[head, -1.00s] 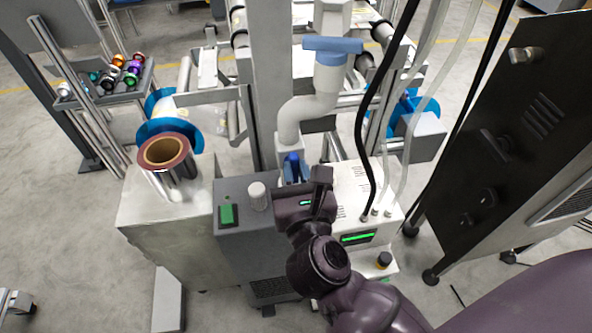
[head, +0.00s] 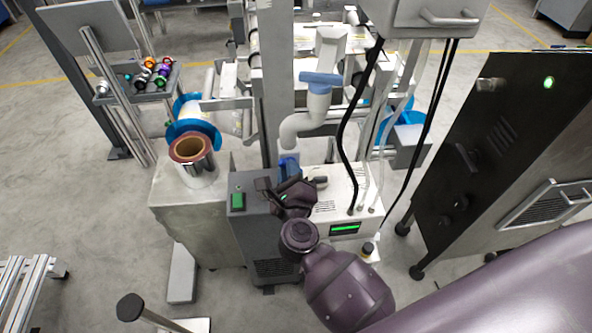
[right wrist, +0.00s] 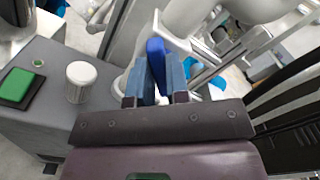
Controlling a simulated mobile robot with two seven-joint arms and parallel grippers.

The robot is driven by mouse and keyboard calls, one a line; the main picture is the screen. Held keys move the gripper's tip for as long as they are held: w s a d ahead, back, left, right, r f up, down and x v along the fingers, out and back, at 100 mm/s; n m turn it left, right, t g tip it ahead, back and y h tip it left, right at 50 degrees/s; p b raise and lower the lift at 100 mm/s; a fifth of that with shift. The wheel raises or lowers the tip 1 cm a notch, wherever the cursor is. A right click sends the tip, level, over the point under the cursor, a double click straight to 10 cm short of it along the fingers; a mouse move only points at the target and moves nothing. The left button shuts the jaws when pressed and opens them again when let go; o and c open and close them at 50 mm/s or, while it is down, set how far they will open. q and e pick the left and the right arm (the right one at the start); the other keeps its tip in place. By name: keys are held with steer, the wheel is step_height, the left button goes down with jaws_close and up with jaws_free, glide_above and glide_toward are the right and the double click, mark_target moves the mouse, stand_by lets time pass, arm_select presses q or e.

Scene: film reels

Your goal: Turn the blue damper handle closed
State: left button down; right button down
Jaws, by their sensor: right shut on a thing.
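The blue damper handle (head: 288,166) sits low on the pale pipe (head: 300,124), on top of the grey machine. In the right wrist view the handle (right wrist: 156,51) stands upright between my two blue-grey fingertips. My right gripper (head: 287,183) is shut on it; the gripper body hides the handle's lower part in the head view. The gripper also shows in the right wrist view (right wrist: 158,80). My left gripper is not in view.
A green button (head: 238,201) is on the grey cabinet, with a white knob (right wrist: 80,82) beside it. A copper-coloured roll (head: 190,150) stands at left. Black cables (head: 350,135) hang close to the right. A dark cabinet (head: 480,150) stands further right.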

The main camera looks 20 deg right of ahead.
arm_select(q)
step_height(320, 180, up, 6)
steer(key=p, duration=0.7)
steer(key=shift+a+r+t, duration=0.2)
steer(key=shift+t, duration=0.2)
arm_select(e)
steer(key=n, duration=0.9)
steer(key=shift+a+f, duration=0.1)
steer(key=shift+f, duration=0.15)
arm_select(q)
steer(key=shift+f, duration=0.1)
arm_select(e)
steer(key=c, duration=1.3)
jaws_free()
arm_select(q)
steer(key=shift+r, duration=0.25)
arm_select(e)
steer(key=shift+o, duration=1)
